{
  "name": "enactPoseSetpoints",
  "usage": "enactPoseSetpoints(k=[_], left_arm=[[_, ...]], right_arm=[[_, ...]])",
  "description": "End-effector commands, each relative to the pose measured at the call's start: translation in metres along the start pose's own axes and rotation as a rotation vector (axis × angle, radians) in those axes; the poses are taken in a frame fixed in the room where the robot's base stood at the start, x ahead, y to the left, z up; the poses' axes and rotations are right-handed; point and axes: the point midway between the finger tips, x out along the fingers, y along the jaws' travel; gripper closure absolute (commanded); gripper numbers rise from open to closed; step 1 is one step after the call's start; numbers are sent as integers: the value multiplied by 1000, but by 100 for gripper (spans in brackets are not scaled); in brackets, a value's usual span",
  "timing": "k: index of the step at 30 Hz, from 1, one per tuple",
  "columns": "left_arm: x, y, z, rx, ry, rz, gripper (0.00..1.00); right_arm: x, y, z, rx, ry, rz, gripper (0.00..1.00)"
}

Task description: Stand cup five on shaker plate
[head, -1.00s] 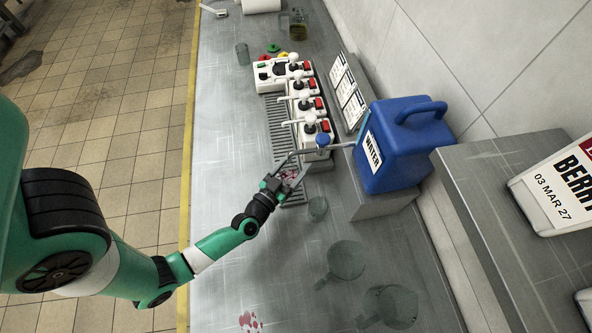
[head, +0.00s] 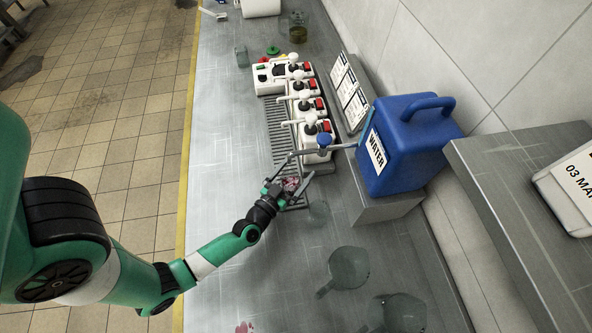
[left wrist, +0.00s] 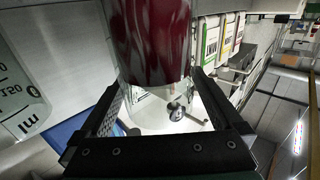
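A clear cup with dark red contents (left wrist: 155,45) is between the two fingers of my left gripper (left wrist: 157,85) in the left wrist view; the fingers meet its sides. In the head view my left gripper (head: 301,166) holds it over the near end of the grey slatted grate (head: 281,135), and red shows between the fingers. No number on the cup is readable. Several white mixer units (head: 317,143) with red switches stand along the grate. I cannot tell which part is the shaker plate. My right gripper is out of view.
A blue water jug (head: 412,150) stands on a steel block, right of the mixers, with its tap toward them.

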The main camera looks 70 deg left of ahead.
Motion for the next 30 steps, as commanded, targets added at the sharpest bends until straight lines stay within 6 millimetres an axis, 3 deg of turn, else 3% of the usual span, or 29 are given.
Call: enactPoseSetpoints(k=[5, 7, 15, 18, 21, 25, 30], left_arm=[[0, 0, 1, -1, 2, 0, 0], [-10, 1, -2, 0, -3, 2, 0], [-80, 1, -4, 3, -7, 9, 0], [-76, 0, -43, -3, 3, -1, 0], [-76, 0, -64, -1, 2, -1, 0], [-75, 0, -78, -2, 1, -1, 0], [-75, 0, -82, 0, 0, 0, 0]], right_arm=[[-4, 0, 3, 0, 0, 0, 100], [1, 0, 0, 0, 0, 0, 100], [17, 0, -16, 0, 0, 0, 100], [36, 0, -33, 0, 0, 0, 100], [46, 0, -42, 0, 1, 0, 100], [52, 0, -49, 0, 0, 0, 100], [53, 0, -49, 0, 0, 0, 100]])
